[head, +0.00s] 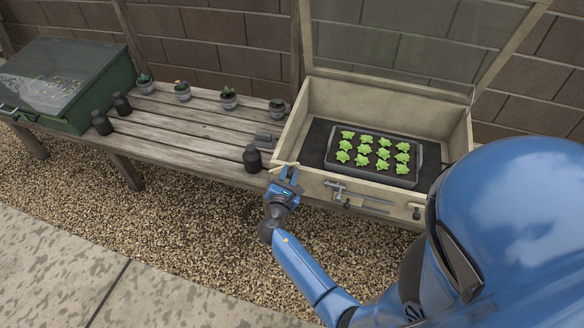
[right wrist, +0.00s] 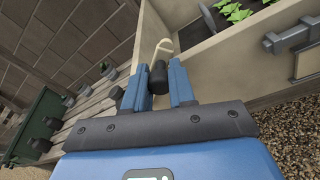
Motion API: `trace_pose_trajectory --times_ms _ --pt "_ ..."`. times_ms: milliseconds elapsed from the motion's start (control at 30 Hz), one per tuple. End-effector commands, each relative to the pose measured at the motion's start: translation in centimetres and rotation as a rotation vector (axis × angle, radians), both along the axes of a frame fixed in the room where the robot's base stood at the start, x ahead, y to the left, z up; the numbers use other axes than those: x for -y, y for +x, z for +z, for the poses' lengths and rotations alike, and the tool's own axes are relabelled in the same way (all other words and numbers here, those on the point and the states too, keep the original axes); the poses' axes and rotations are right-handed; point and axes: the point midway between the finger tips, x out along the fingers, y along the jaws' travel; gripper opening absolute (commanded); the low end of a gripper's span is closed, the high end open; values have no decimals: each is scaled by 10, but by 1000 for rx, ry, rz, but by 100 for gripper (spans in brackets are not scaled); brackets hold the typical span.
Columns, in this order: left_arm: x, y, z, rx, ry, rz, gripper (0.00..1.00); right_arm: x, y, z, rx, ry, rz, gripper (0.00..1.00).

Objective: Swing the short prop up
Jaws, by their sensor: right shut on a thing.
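The short prop is a pale, thin hooked rod with a black grip (right wrist: 157,78) in the right wrist view. Its pale end also shows in the head view (head: 284,165), at the front left corner of the cream cold frame (head: 330,185). My right gripper (head: 287,174) is shut on the prop's black grip, which lies between the two blue fingers in the right wrist view (right wrist: 160,82). The frame's glazed lid (head: 400,45) stands raised above the box. The prop's far end is too small to make out. My left gripper is not in view.
A dark bottle (head: 252,159) and small pots (head: 229,98) stand on the slatted bench (head: 185,125). A green glazed box (head: 75,90) is at left.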

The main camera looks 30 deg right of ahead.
Motion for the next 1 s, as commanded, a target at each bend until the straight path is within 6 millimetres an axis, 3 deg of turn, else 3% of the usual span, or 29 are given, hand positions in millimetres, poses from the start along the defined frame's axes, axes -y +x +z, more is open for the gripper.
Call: trace_pose_trajectory --times_ms 33,400,700,1000 --pt "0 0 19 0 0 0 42 -2 3 14 -34 -30 1 0" --pt "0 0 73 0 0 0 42 -18 21 30 -300 -258 0 0" --pt "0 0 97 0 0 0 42 -32 39 36 -507 -435 1 0" --pt "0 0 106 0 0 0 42 -43 52 36 -659 -566 0 0"
